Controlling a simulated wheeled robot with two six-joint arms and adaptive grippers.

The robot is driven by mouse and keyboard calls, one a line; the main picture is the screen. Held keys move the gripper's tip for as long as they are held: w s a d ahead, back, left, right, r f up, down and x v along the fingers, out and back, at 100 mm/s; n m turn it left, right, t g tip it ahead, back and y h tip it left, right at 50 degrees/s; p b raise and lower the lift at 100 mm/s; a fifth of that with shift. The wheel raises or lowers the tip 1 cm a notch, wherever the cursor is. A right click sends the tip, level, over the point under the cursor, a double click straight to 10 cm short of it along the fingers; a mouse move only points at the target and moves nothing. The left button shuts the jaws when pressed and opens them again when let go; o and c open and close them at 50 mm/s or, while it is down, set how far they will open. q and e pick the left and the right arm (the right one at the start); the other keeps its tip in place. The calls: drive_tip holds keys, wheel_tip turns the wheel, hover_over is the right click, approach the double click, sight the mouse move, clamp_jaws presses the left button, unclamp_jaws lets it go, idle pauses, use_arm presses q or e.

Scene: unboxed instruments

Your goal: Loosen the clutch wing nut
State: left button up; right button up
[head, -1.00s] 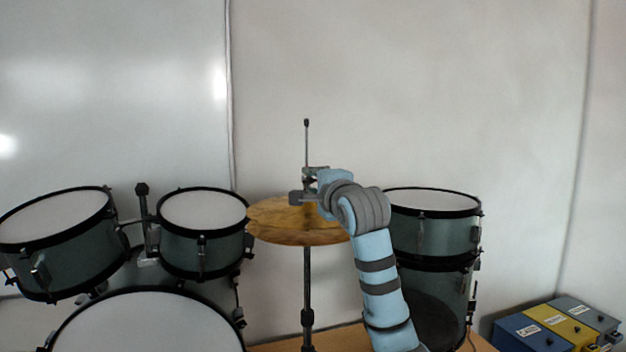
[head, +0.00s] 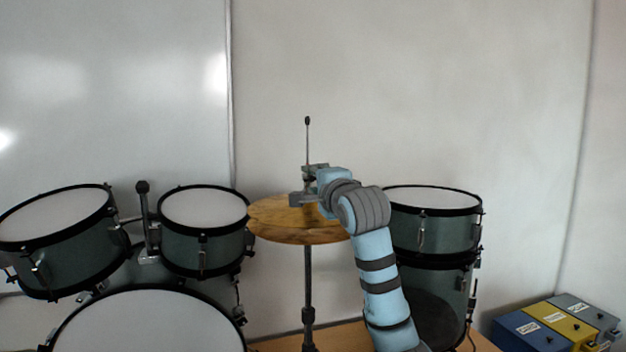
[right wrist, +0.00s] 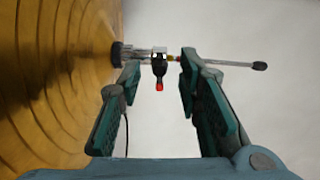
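The hi-hat's brass cymbals (head: 285,222) sit on a stand with a thin upright rod (head: 307,138). In the right wrist view, the cymbal face (right wrist: 60,80) fills the left side and the rod (right wrist: 235,64) runs to the right. The clutch (right wrist: 137,54) sits on the rod, with a dark, red-tipped piece (right wrist: 159,72), seemingly its wing nut, pointing towards the camera. My right gripper (head: 306,184) is at the clutch, just above the cymbals. In the wrist view, its fingers (right wrist: 157,78) are apart, one on each side of the nut, with visible gaps. My left gripper is out of view.
Two tom drums (head: 204,207) and a large drum (head: 145,325) stand to the left. Stacked drums (head: 432,202) stand behind my right arm. Blue, yellow and grey boxes (head: 560,320) are at the lower right. A pale wall is behind, with free space above the rod.

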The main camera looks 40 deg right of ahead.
idle(0.3)
drive_tip(key=b+v, duration=0.3)
drive_tip(key=v, duration=0.2)
drive_tip(key=shift+s+f, duration=0.1)
drive_tip(key=shift+s, duration=0.05)
drive_tip(key=shift+s+a, duration=0.2)
drive_tip(key=shift+s, duration=0.25)
drive_tip(key=shift+w, duration=0.1)
